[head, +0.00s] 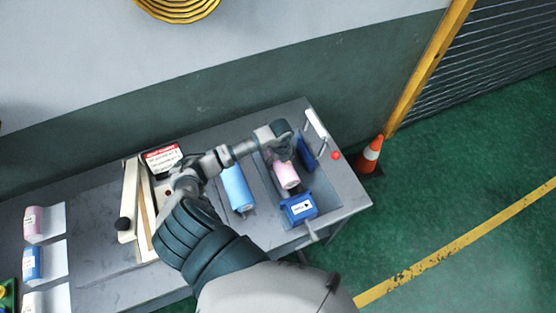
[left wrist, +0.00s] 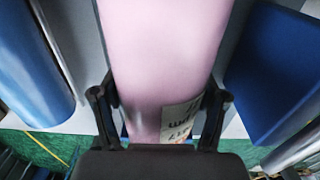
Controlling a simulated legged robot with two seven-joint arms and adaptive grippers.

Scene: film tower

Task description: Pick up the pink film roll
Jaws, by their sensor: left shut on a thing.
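The pink film roll (head: 286,175) is at the right part of the grey table, between a blue block with a white label (head: 299,207) and a dark blue plate (head: 305,153). My left gripper (head: 279,155) is over the roll's far end. In the left wrist view, the fingers of the left gripper (left wrist: 160,112) are on both sides of the pink roll (left wrist: 165,55), shut on it. A printed label shows on the roll near the right finger. Whether the roll is clear of its support cannot be told. My right gripper is not in view.
A blue roll (head: 238,188) lies left of the pink one and also shows in the left wrist view (left wrist: 32,65). A warning-labelled box (head: 162,160) and several sample sheets (head: 45,222) are further left. An orange cone (head: 370,154) stands beyond the table's right edge (head: 345,180).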

